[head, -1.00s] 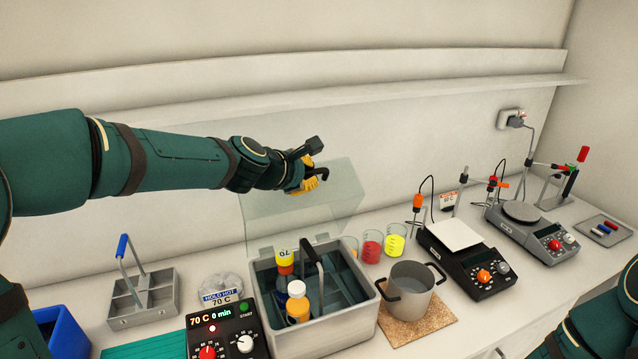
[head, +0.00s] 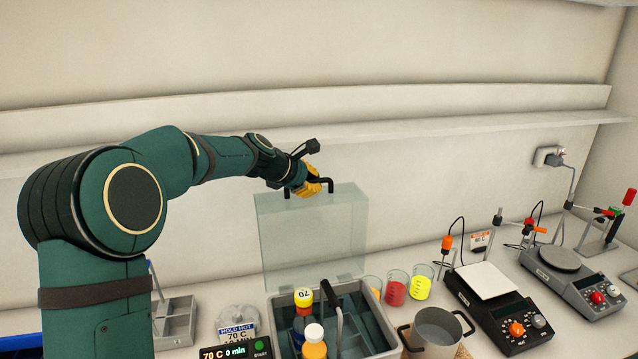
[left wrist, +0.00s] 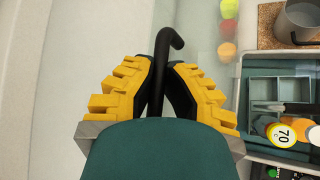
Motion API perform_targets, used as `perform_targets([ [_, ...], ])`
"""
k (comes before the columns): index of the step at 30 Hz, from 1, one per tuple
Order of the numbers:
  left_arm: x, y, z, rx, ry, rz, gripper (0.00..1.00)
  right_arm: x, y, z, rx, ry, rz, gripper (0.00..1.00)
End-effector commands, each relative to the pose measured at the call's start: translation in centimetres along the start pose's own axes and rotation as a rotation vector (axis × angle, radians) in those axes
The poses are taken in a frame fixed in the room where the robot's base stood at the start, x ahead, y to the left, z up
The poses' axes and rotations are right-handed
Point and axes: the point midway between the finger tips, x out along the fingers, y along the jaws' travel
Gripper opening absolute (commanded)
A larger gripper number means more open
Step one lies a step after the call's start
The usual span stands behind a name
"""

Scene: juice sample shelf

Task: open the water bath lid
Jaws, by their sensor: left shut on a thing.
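The water bath (head: 388,340) is a grey box with a teal inside, low in the middle of the head view. Its clear lid (head: 315,240) stands raised and near upright at the back of the bath. My left gripper (head: 318,187) is at the lid's top edge, shut on the black lid handle (head: 329,184). In the left wrist view the yellow-padded fingers (left wrist: 158,85) close on the black handle bar (left wrist: 168,40), and its bent end sticks out beyond them. My right gripper is not visible.
Beakers with red (head: 396,290) and yellow (head: 420,286) contents and a steel pot (head: 437,330) stand right of the bath. Hot plates (head: 497,300) are farther right. A metal rack (head: 175,322) is at left. A wall ledge (head: 420,130) runs behind the lid.

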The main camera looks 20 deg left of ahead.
Motion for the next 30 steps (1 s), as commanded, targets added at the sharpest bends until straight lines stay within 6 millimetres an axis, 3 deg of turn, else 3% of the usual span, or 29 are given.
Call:
perform_targets([
  [6,0.95,0.36,-1.17,-0.045,0.005,-0.056,0.00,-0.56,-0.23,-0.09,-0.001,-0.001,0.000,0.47],
  [21,1.11,0.62,-1.57,-0.059,0.007,-0.063,0.00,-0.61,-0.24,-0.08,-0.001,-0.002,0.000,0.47],
  [22,1.10,0.63,-1.57,-0.058,0.007,-0.063,0.19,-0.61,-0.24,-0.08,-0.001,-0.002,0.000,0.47],
  [24,1.09,0.64,-1.55,-0.058,0.006,-0.063,0.43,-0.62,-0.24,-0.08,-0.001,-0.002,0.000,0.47],
  [30,1.18,0.46,-1.57,-0.058,0.006,-0.068,0.43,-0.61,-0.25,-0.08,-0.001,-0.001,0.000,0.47],
])
